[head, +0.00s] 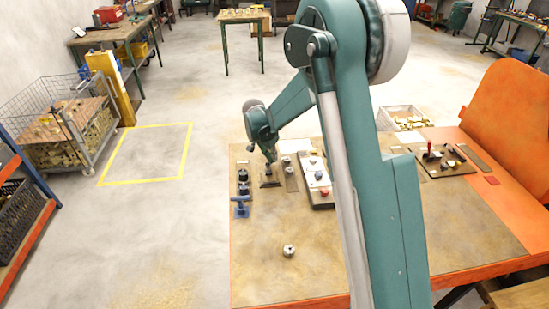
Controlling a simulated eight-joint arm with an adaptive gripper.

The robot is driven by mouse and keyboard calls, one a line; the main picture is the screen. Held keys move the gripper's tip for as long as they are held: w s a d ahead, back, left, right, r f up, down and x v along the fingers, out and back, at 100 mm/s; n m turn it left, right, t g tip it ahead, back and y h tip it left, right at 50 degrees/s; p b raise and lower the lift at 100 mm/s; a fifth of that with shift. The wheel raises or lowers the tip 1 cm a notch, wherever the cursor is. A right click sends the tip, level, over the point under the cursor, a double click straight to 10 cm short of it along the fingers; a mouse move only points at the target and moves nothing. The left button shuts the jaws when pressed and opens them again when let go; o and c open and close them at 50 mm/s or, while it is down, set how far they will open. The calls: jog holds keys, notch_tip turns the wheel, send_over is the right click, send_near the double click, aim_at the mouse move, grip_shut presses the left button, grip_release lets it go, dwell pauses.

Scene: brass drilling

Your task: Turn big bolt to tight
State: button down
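My gripper (269,157) hangs at the end of my teal arm, low over the far left part of the workbench (350,275). It points down at a small dark fixture (270,183) on the bench top. It is too small to tell whether the fingers are open or shut, or touch anything. I cannot make out the big bolt for certain. A dark and blue clamp-like device (241,200) stands just left of the gripper. A round metal part (289,251) sits alone on the bench nearer to me.
A flat plate (290,177) and a panel with red and white parts (318,183) lie right of the gripper. My arm hides the bench middle. A dark board with tools (441,163) lies at the right, by an orange panel (515,125). The near left bench top is mostly clear.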

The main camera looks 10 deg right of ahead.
jog(key=shift+s+a, duration=0.15)
jog(key=shift+a, duration=0.9)
jog(key=shift+r, duration=0.2)
jog(key=d+v, duration=0.1)
jog(key=v, duration=1)
jog(key=shift+d+r, duration=0.3)
jog(key=shift+d, duration=0.1)
jog(key=shift+r, duration=0.1)
